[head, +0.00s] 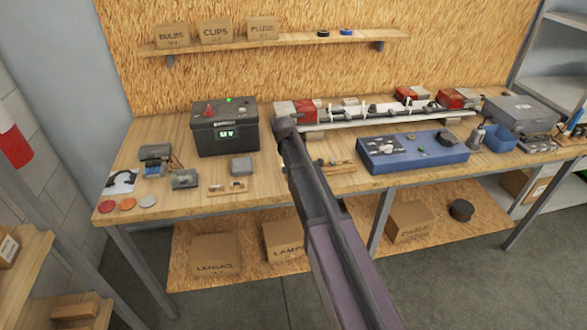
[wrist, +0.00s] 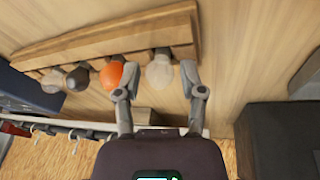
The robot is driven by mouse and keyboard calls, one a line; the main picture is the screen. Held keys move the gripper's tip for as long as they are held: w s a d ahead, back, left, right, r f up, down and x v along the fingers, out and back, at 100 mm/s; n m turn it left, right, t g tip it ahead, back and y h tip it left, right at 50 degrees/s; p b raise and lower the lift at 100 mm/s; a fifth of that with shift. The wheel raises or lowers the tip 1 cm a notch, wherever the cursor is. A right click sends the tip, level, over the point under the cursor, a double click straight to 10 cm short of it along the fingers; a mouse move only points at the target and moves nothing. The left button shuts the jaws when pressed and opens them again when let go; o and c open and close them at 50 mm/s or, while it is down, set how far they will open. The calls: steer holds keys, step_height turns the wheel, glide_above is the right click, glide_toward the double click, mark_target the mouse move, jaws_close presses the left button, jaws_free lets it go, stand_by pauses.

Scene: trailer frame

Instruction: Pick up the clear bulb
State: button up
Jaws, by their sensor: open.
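A wooden holder (wrist: 95,42) carries a row of bulbs in the wrist view. A pale, whitish bulb (wrist: 160,71) is at its right end, with an orange bulb (wrist: 112,75), a dark bulb (wrist: 78,79) and a greyish, see-through-looking bulb (wrist: 53,80) to its left. I cannot tell for sure which of the two pale ones is the clear bulb. My gripper (wrist: 159,78) is open, its fingertips on either side of the whitish bulb, with a gap to each side. The left finger is close to the orange bulb. In the head view my arm hides the gripper.
The workbench (head: 165,140) holds a black box (head: 223,140) left of my arm and a blue case (head: 410,152) to its right. A long rail (head: 375,120) runs behind. A dark box (wrist: 280,140) stands at lower right in the wrist view.

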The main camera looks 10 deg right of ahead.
stand_by(0.4)
steer(key=c, duration=0.5)
steer(key=shift+r, duration=0.15)
step_height(320, 180, up, 3)
steer(key=p, duration=0.3)
steer(key=shift+r+p, duration=0.15)
steer(key=shift+p, duration=0.15)
steer(key=s, duration=0.5)
steer(key=s+r+p, duration=0.1)
steer(key=s, duration=1)
steer(key=shift+d+r, duration=0.2)
steer(key=shift+s, duration=0.1)
